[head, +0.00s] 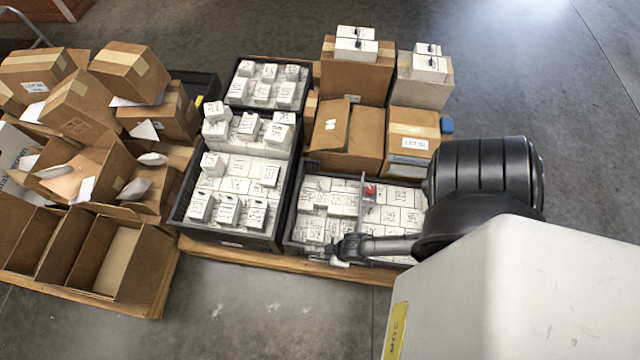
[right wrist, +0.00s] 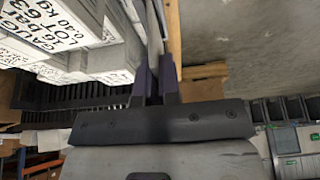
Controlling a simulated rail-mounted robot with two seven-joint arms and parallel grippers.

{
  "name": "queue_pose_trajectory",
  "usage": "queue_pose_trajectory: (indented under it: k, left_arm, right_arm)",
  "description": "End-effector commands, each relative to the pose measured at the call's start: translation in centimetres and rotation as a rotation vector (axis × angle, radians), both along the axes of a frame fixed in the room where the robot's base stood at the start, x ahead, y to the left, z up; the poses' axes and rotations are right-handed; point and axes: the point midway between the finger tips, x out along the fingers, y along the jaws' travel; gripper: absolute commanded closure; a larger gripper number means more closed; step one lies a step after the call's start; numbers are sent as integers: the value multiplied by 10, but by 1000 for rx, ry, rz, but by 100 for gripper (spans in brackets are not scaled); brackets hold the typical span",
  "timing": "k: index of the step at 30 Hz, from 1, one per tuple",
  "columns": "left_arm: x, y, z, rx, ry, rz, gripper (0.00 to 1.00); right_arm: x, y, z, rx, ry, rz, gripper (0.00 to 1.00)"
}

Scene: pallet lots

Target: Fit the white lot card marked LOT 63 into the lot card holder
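My right gripper (head: 345,250) is at the front edge of the right-hand black crate (head: 300,250), low beside its front wall. In the right wrist view its two dark fingers (right wrist: 156,82) are close together around a thin pale strip, which looks like the white lot card (right wrist: 153,35) seen edge-on. A small white piece shows at the fingertips in the head view. The card's marking cannot be read. I cannot make out the lot card holder; the gripper and arm cover part of that crate front. My left gripper is not in view.
Brown boxes (head: 355,75) stand behind. Open cardboard boxes (head: 115,255) crowd the left pallet. The floor in front (head: 270,315) is clear.

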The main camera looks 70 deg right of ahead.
Motion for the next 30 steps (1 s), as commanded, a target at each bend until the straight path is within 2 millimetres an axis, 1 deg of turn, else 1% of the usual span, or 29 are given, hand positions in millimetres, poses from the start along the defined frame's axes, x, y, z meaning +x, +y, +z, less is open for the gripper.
queue_pose_trajectory:
  k: [1,4,9,14,16,25,30]
  left_arm:
    - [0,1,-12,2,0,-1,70]
    - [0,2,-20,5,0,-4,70]
    - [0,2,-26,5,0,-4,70]
    - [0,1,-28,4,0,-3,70]
    - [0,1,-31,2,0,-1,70]
    - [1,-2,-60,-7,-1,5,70]
    - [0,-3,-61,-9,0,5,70]
  right_arm:
    - [11,1,-11,0,-3,0,100]
    - [25,3,-18,0,-2,0,100]
    - [38,4,-24,-1,1,1,100]
    - [41,4,-26,-1,2,1,100]
    - [41,4,-30,-1,2,1,100]
    - [40,4,-66,-1,5,1,100]
    - [39,3,-67,-2,8,1,100]
